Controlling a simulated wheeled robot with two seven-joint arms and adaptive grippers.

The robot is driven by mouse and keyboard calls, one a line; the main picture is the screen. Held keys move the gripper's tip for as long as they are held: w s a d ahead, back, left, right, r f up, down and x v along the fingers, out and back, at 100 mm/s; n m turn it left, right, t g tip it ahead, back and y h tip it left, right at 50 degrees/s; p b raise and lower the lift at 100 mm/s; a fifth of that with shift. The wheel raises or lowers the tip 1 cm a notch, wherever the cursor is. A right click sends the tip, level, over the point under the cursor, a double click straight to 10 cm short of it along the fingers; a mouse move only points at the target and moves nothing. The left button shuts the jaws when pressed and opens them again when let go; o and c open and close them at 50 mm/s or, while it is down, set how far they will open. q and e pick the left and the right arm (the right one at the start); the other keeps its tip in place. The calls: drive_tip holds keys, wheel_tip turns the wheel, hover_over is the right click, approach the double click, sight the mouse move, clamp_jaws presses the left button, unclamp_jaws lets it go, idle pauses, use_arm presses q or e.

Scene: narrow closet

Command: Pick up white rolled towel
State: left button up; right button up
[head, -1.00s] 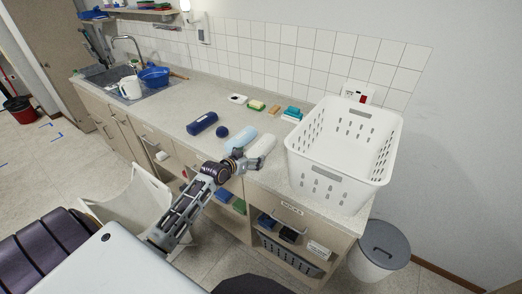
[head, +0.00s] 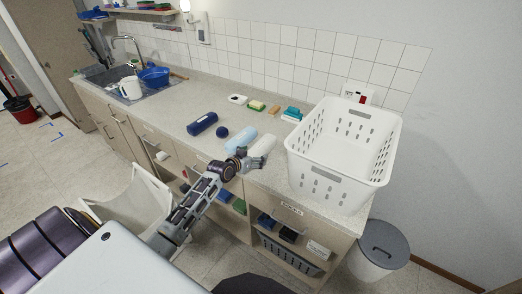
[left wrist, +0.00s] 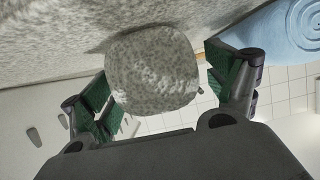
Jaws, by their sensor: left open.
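The white rolled towel (head: 263,145) lies on the counter between a light-blue rolled towel (head: 240,140) and the white basket. My left gripper (head: 249,159) is open at the towel's near end, by the counter's front edge. In the left wrist view the towel's rounded, shaded end (left wrist: 152,72) sits between the two green-padded fingers (left wrist: 165,92), with a gap visible on at least the right side. The blue towel's spiral end (left wrist: 300,30) shows just beyond the right finger there. My right gripper is not in view.
A white perforated basket (head: 318,175) stands to the right on the counter. Sponges (head: 257,105) sit along the back. Open shelves are below the counter.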

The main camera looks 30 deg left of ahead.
use_arm(q)
drive_tip(key=shift+x, duration=1.1)
drive_tip(key=c, duration=1)
